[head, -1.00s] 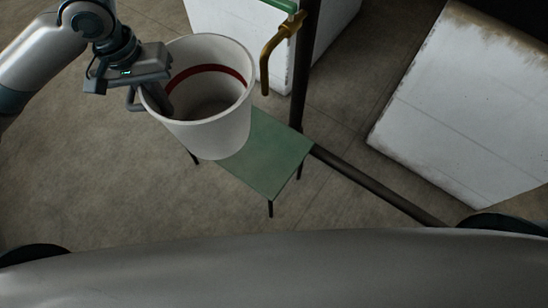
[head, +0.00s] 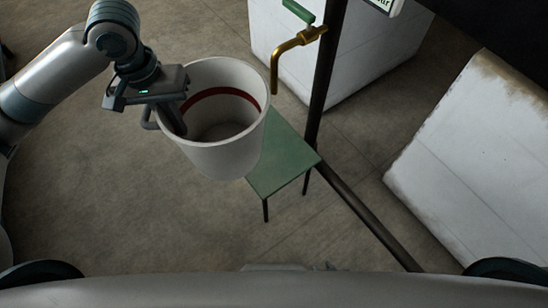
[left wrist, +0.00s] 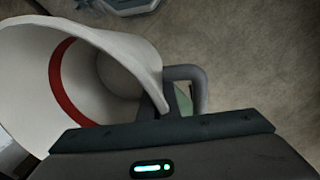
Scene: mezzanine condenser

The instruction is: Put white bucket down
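The white bucket (head: 222,150) has a red band around its inside and looks empty. My left gripper (head: 170,117) is shut on its left wall, with one finger inside the bucket and one outside. The bucket is upright, and its lower right part overlaps the green stool (head: 284,165) in the head view; I cannot tell whether they touch. In the left wrist view the bucket (left wrist: 125,62) fills the left side, and the gripper (left wrist: 165,105) grips its rim. My right gripper is not in view.
A brass tap (head: 290,52) with a green handle sits on a dark vertical pipe (head: 322,75) right of the bucket. Another pipe (head: 365,215) runs along the floor. White blocks (head: 350,65) stand behind and to the right. Floor at left is clear.

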